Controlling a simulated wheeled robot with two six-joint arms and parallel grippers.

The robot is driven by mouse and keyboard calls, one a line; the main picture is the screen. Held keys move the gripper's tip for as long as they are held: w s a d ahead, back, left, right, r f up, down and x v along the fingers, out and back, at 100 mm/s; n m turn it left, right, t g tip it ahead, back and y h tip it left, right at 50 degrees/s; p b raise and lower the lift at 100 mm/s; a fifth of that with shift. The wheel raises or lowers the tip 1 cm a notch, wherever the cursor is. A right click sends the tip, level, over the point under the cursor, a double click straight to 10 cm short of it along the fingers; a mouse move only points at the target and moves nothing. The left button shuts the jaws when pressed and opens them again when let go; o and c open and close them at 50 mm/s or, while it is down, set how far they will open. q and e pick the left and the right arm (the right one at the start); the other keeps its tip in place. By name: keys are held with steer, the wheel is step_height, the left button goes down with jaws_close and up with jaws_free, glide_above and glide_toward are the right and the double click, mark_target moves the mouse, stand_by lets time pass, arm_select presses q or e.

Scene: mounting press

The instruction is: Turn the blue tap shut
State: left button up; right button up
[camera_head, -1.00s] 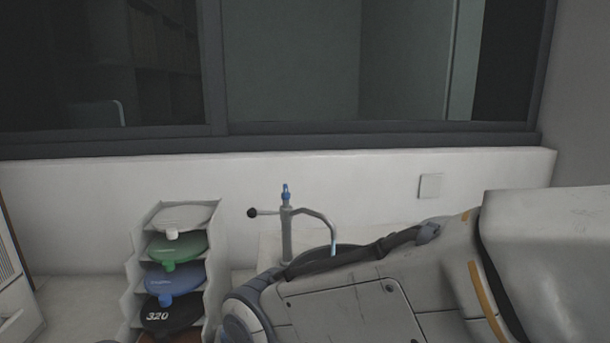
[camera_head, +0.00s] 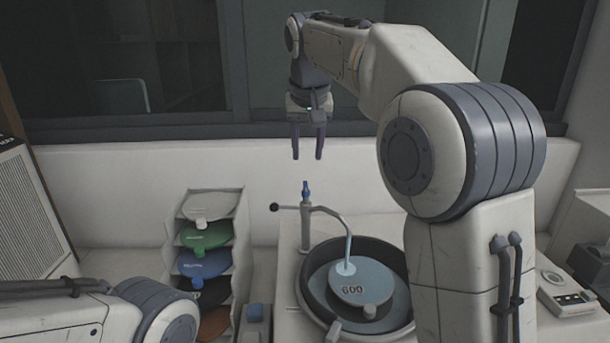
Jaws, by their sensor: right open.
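The blue tap (camera_head: 306,191) is the small blue handle on top of a grey metal faucet post, in the middle of the head view. The faucet's curved spout reaches down to the right, and a pale light-blue stream shows at its end (camera_head: 347,256). My right gripper (camera_head: 307,157) hangs above the tap with its fingers pointing down. Its two dark fingers are apart, with nothing between them, and a gap shows between their tips and the tap. My left arm shows at the lower left, but its gripper is not in view.
Below the spout is a dark round basin (camera_head: 310,296) with a disc marked 600 (camera_head: 357,283). A white rack (camera_head: 240,240) of coloured discs stands left of the faucet. A lever with a black knob (camera_head: 274,207) sticks out left from the post. A white wall stands behind.

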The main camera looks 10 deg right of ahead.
mark_target(306, 186)
steer(key=x, duration=1)
steer(key=shift+a+p, duration=0.1)
steer(key=shift+p, duration=0.25)
jaws_close()
